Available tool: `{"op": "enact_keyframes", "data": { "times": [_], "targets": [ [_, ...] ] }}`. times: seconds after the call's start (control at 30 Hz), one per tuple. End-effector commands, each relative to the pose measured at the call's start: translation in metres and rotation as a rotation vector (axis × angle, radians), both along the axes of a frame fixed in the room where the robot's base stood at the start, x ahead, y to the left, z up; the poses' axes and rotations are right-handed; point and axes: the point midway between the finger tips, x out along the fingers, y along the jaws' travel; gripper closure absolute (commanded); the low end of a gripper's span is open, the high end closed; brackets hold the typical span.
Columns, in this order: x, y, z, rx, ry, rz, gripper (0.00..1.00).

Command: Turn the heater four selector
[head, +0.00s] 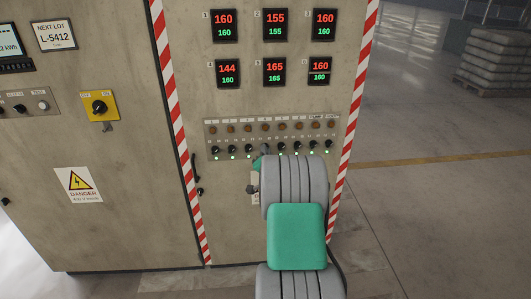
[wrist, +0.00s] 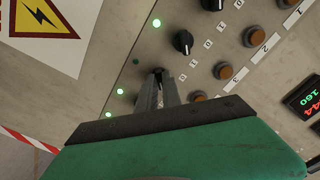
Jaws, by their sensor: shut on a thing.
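The heater selectors are a row of small black knobs on a grey strip of the cabinet front. My gripper (wrist: 160,82) is shut on the heater four selector (wrist: 158,71), the fourth knob from the left; the fingers hide most of it, so its pointer setting cannot be read. Its small lamp (wrist: 136,60) looks dark, while the lamp of the neighbouring knob (wrist: 183,42) glows green. In the head view, my gripper (head: 257,164) shows partly beside my arm, below the selector (head: 265,148). Display four (head: 228,74) reads 144 in red over 160 in green.
The other displays (head: 275,25) read 155 to 165 in red. Orange-brown buttons (head: 232,129) line up above the knobs. A yellow switch plate (head: 100,105) and a danger sign (head: 78,185) are to the left. Open floor (head: 430,220) lies right of the cabinet.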

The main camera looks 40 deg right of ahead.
Motion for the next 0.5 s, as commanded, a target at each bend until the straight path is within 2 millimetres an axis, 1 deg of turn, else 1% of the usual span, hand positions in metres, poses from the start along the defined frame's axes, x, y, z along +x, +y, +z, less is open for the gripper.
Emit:
{"op": "enact_keyframes", "data": {
  "times": [0.27,0.5],
  "targets": [
    [0.0006,0.0003,-0.0027,-0.043,0.029,0.001,1.0],
    [0.0007,0.0004,-0.005,-0.165,0.108,0.001,1.0]
  ]
}}
